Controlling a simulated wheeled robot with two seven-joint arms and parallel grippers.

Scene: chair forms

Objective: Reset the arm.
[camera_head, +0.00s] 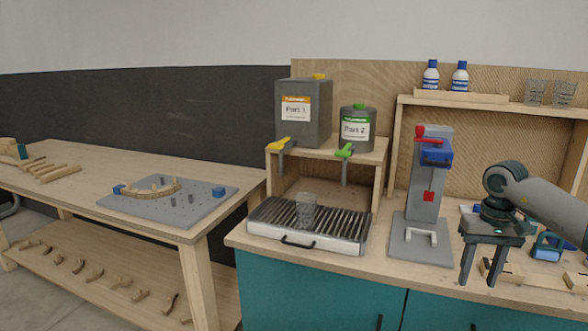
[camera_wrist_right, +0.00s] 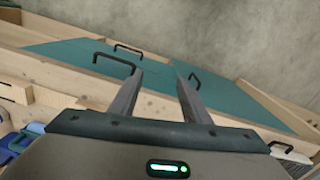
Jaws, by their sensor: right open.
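My right gripper (camera_head: 480,277) hangs at the right of the head view, fingers pointing down, in front of the right part of the workbench. Its two fingers are apart with nothing between them. In the right wrist view the open fingers (camera_wrist_right: 158,88) point toward the teal cabinet front (camera_wrist_right: 75,55) with its black handles. My right arm (camera_head: 545,205) comes in from the right edge. My left arm and gripper are not in view.
A grey press stand (camera_head: 424,190) stands just left of my right gripper. A drip tray (camera_head: 335,238) holds a clear cup (camera_head: 306,210). Containers Part 1 (camera_head: 303,128) and Part 2 (camera_head: 356,140) sit on a shelf. A blue object (camera_head: 547,247) lies right of the gripper.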

